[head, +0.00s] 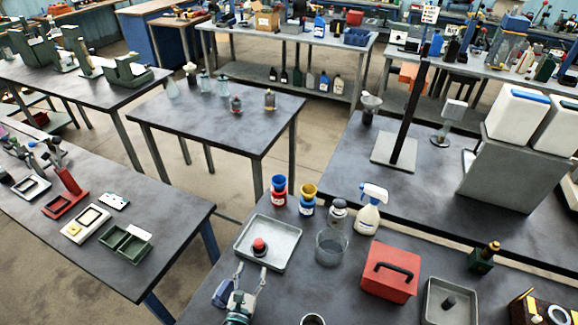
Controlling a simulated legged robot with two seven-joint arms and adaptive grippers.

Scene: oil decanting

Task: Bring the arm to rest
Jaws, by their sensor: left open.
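My left gripper (251,271) comes in at the bottom edge, left of centre, over the near table (345,285). Its two fingers point away from me and stand apart, with nothing visible between them. It is just in front of a grey metal tray (284,233), which holds a small red-topped item (260,247). I cannot tell how high the fingers are above the table. Most of my left arm is outside the picture. My right gripper is not in view.
A glass beaker (331,248), a spray bottle (368,211), a red box (390,270) and red (279,191) and blue-yellow (307,199) containers stand beyond and right of the gripper. A second tray (450,303) is at right. A gap separates the left table (165,225).

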